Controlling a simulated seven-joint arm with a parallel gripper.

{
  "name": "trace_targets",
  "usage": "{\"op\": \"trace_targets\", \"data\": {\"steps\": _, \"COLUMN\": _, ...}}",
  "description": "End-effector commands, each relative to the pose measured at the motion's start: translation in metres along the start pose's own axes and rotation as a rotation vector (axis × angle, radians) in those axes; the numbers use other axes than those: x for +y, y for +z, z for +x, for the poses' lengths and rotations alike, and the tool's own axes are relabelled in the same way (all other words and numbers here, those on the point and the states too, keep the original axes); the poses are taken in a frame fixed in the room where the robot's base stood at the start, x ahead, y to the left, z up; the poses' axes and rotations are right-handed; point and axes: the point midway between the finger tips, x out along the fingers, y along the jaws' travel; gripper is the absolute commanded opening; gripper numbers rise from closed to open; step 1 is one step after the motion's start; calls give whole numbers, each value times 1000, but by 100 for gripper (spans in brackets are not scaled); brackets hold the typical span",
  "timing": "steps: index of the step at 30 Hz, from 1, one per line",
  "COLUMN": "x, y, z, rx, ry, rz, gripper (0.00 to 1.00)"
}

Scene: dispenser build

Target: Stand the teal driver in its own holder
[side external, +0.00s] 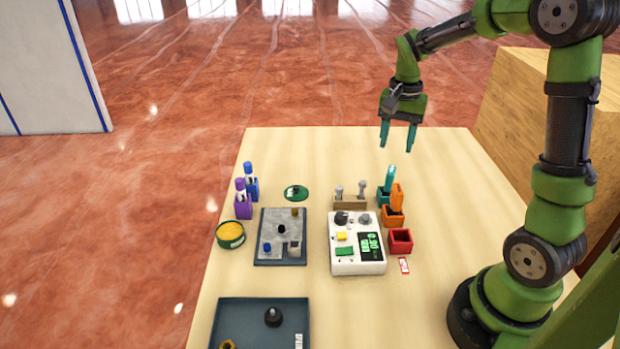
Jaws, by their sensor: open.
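The teal driver (389,178) stands nearly upright, leaning slightly, at the right side of the work area in the side external view. Its lower end is in the teal holder (382,197), and its shaft is hidden. The holder is partly covered by the orange driver's holder in front. My gripper (397,146) is open and empty, its teal fingers pointing down, in the air above the driver and apart from it.
An orange driver (397,196) stands in an orange holder (392,217), close in front. A red holder (400,241) looks empty. A white device (345,262), wooden rack (350,203), grey board (268,220) and dark tray (240,312) occupy the table. The table's far end is clear.

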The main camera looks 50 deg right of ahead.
Motion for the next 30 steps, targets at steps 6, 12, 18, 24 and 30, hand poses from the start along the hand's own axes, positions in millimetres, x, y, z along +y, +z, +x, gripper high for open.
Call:
{"op": "trace_targets", "data": {"steps": 6, "x": -2, "y": 11, "z": -21, "rx": 10, "ry": -30, "rz": -35, "gripper": 50}}
{"op": "trace_targets", "data": {"steps": 12, "x": -6, "y": 78, "z": -59, "rx": 87, "ry": -208, "rz": -273, "gripper": 50}}
{"op": "trace_targets", "data": {"steps": 18, "x": 8, "y": 158, "z": -83, "rx": 211, "ry": -418, "rz": -569, "gripper": 50}}
{"op": "trace_targets", "data": {"steps": 24, "x": 24, "y": 202, "z": -85, "rx": 310, "ry": -545, "rz": -749, "gripper": 50}}
{"op": "trace_targets", "data": {"steps": 30, "x": 29, "y": 212, "z": -84, "rx": 340, "ry": -579, "rz": -797, "gripper": 50}}
